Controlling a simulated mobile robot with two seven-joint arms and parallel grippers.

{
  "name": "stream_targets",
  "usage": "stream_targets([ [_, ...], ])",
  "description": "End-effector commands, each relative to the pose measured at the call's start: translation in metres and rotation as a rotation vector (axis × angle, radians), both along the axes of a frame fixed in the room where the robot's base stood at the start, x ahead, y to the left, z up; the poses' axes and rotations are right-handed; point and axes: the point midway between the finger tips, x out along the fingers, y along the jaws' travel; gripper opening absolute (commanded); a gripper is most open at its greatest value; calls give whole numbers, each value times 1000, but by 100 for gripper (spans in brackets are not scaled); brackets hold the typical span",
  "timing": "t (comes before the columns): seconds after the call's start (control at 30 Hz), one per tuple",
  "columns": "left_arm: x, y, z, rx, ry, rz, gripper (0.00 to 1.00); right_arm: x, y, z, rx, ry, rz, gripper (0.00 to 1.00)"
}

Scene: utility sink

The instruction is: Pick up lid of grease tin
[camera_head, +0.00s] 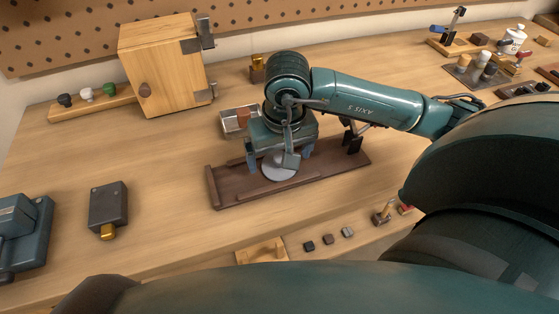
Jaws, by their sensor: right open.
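A round grey disc (274,172), which looks like the lid of the grease tin, shows at the dark brown wooden tray (235,197) in the middle of the bench. My right gripper (280,158) is over the tray from above, open, with one blue finger on each side of the disc. I cannot tell whether the fingers touch it. The gripper body hides the far part of the disc, and I cannot make out a tin under it. My left gripper is not in view.
A wooden cabinet (163,70) stands at the back left, and a small metal tray (232,121) lies just behind the brown tray. A dark block with a gold knob (108,207) is at left. Several small blocks (328,239) lie in front. The bench between is clear.

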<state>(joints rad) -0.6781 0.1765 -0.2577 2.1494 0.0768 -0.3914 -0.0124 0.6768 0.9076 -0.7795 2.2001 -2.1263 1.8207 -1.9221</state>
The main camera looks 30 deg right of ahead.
Motion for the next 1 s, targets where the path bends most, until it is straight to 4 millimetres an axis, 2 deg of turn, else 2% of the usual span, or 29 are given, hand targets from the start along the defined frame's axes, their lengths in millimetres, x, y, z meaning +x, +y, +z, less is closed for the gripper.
stream_targets([
  [0.1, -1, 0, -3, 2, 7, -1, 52, 1, 0, -6, 0, -1, 1, 92],
  [0.3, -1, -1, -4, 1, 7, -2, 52, 1, 0, -6, 1, -1, 1, 91],
  [0.87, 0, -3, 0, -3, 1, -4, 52, 1, 0, -6, 1, -1, 1, 45],
  [1.0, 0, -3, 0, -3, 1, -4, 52, 1, 0, -6, 0, -2, 0, 44],
])
